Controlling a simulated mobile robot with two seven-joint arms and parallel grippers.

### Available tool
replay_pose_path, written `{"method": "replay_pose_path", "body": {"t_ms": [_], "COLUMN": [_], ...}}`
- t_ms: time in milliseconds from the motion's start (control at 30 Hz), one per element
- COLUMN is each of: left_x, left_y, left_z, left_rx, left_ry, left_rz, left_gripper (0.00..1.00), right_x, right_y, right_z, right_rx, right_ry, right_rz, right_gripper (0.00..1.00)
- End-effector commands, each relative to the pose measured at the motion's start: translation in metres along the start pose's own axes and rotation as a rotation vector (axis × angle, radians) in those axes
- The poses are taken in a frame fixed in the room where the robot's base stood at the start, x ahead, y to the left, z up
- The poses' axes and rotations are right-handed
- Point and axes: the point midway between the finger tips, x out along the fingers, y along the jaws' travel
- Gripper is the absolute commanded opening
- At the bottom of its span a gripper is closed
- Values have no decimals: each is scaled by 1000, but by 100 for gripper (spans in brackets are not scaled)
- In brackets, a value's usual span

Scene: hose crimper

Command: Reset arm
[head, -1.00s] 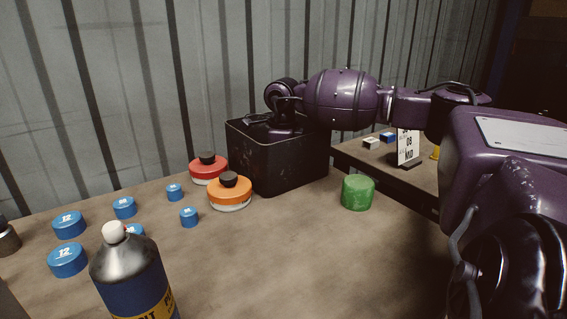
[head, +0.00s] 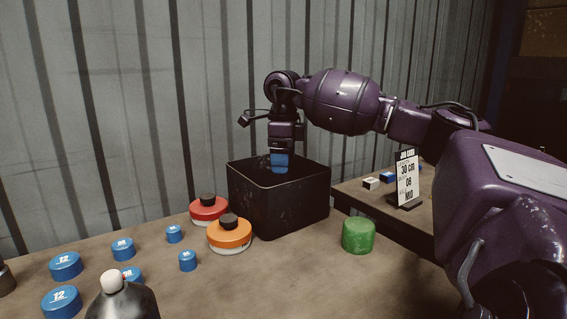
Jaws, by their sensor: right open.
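My right arm reaches in from the right, and its purple, dark-wristed gripper (head: 280,162) points down over the black open-topped bin (head: 292,205). Its jaws are open. A blue patch shows at the gripper's lower end, just above or within the bin's opening. I cannot tell whether it is the finger pads or a separate thing. The inside floor of the bin is hidden by its front wall. My left gripper is out of view.
Red (head: 208,210) and orange (head: 229,235) round containers with black knobs stand left of the bin. A green cylinder (head: 358,236) stands right of it. Several blue caps (head: 66,266) and a bottle (head: 122,298) are at left. A sign (head: 406,180) stands on the right-hand table.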

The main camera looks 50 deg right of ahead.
Motion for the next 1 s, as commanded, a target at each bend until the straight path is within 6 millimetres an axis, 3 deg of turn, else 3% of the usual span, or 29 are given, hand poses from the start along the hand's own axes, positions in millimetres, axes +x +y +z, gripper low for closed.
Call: {"method": "replay_pose_path", "body": {"t_ms": [433, 533, 667, 800, 1000], "left_x": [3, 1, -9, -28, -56], "left_y": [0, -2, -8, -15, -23], "left_z": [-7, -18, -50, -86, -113], "left_rx": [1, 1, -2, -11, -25], "left_ry": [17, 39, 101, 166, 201], "left_rz": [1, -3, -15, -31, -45], "left_gripper": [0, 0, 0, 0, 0], "right_x": [-1, -19, -80, -164, -261], "right_y": [0, 2, 10, 23, 40], "right_z": [0, -4, -19, -45, -80], "right_rx": [0, 0, 1, 1, 1], "right_ry": [-2, -23, -92, -186, -289], "right_rz": [-1, -12, -48, -97, -150], "right_gripper": [82, 82, 82, 82, 82]}}
